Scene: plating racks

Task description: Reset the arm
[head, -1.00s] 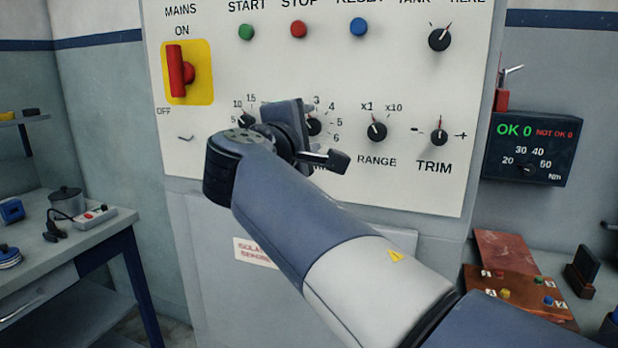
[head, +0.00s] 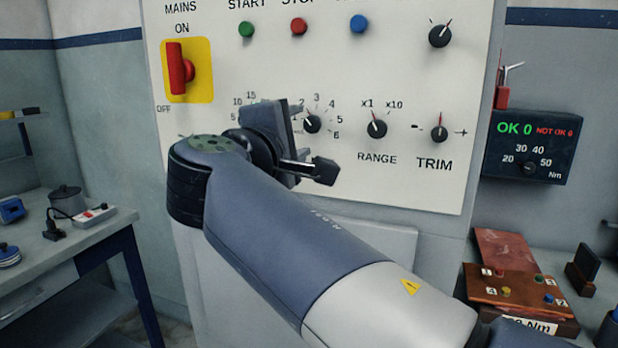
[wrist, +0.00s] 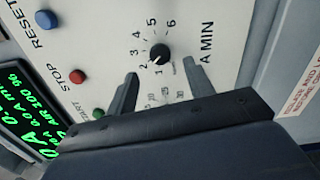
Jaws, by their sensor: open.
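My gripper (wrist: 163,90) is open and empty in the wrist view. Its two fingers point at the control panel, apart on either side of a black numbered knob (wrist: 158,54), with no contact that I can make out. In the head view my arm reaches up from the lower right, and the wrist hides part of the panel (head: 400,190) at the left dial. The same numbered knob (head: 311,124) shows just right of the wrist there.
The panel carries a red mains switch (head: 179,69), green, red and blue buttons, a range knob (head: 376,128) and a trim knob (head: 439,133). A torque display (head: 531,147) hangs at right above a copper-coloured block (head: 515,288). A bench (head: 75,245) stands at left.

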